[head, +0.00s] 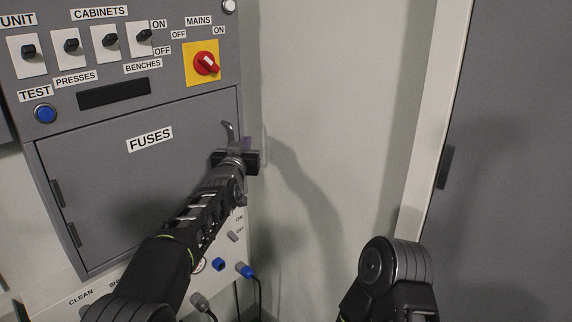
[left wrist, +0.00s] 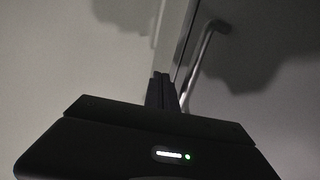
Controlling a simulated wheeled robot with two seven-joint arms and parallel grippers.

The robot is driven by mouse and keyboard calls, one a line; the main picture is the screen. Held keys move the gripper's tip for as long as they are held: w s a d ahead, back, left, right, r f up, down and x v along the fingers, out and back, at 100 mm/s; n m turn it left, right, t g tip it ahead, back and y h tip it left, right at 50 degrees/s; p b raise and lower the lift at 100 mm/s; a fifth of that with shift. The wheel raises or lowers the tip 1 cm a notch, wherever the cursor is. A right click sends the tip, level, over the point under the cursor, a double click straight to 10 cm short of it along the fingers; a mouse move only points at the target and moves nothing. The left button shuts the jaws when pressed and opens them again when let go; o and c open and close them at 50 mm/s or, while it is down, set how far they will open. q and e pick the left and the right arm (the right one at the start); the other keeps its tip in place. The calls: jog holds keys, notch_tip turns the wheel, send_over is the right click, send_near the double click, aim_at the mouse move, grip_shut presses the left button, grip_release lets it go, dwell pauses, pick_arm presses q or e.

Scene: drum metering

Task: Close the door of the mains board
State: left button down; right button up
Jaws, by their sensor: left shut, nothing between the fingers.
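The mains board (head: 180,105) is a grey cabinet at the left in the head view. Its door (head: 110,180), labelled FUSES, has hinges on its left edge. The door lies flush or nearly flush with the front; I cannot tell if a small gap is left. A curved metal door handle (head: 227,132) is near its right edge and also shows in the left wrist view (left wrist: 205,55). My left gripper (head: 245,147) is shut and empty at the door's right edge, just below the handle. In the left wrist view its fingertips (left wrist: 161,80) are beside the handle; contact is unclear.
Switches, a red mains knob (head: 206,64) on yellow and a blue button (head: 45,114) are above the door. Cables with blue plugs (head: 244,270) hang below. A bare wall (head: 330,90) and a grey door (head: 520,150) are right. My right arm is at the bottom right.

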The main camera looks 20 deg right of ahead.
pick_arm(q)
jog(key=s+d, duration=0.7)
jog(key=s, duration=0.2)
jog(key=shift+s+f+b, duration=0.25)
jog(key=shift+s+b, duration=0.05)
jog(key=shift+b, duration=0.05)
pick_arm(e)
jog(key=shift+s+d+f, duration=0.25)
jog(key=shift+d+f, duration=0.1)
jog(key=shift+f, duration=0.2)
pick_arm(q)
jog(key=shift+a+f, duration=0.1)
